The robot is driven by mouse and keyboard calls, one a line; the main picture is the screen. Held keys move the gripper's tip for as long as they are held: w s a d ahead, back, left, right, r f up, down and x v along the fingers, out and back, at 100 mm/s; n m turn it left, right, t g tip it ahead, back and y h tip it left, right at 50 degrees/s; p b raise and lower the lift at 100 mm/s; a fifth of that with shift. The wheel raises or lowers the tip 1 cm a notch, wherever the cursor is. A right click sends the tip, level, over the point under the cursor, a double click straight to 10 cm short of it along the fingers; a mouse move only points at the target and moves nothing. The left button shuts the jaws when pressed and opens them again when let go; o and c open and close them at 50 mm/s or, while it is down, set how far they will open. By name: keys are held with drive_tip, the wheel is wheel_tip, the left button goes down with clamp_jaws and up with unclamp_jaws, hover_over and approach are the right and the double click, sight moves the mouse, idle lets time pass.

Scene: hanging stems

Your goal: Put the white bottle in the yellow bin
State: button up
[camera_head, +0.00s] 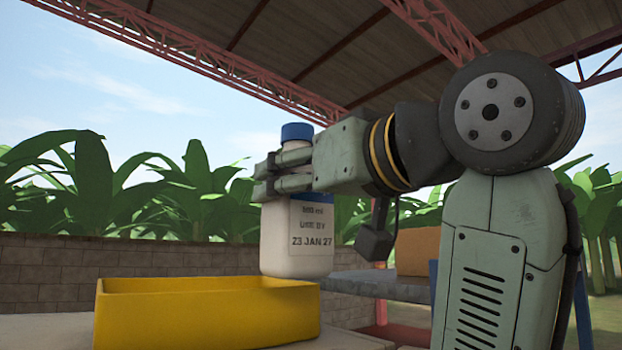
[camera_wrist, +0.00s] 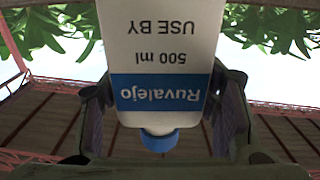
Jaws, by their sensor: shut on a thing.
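The white bottle (camera_head: 297,240) has a blue cap, a blue label band and a printed date. It is upright in the head view, and its lower end is just above or behind the right end of the yellow bin's rim; I cannot tell which. My gripper (camera_head: 283,172) is shut on the bottle's upper part, below the cap. The wrist view shows the bottle (camera_wrist: 163,50) upside down between the two fingers of my gripper (camera_wrist: 160,115). The yellow bin (camera_head: 205,318) stands at the lower left of the head view. Its inside floor is hidden.
The bin stands on a pale surface (camera_head: 55,330). A grey table (camera_head: 375,286) with a brown box (camera_head: 417,251) is behind my arm at the right. A block wall (camera_head: 50,268) and leafy plants are behind. The air left of the bottle is clear.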

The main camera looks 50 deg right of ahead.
drive_tip(key=shift+x, duration=5)
drive_tip(key=shift+w+d+f+b, duration=0.1)
drive_tip(key=shift+f+b, duration=1.75)
drive_tip(key=shift+f, duration=1)
drive_tip(key=shift+f+b, duration=0.75)
drive_tip(key=shift+f, duration=0.35)
drive_tip(key=o, duration=1.6)
drive_tip(key=shift+c, duration=0.2)
drive_tip(key=shift+o, duration=1.2)
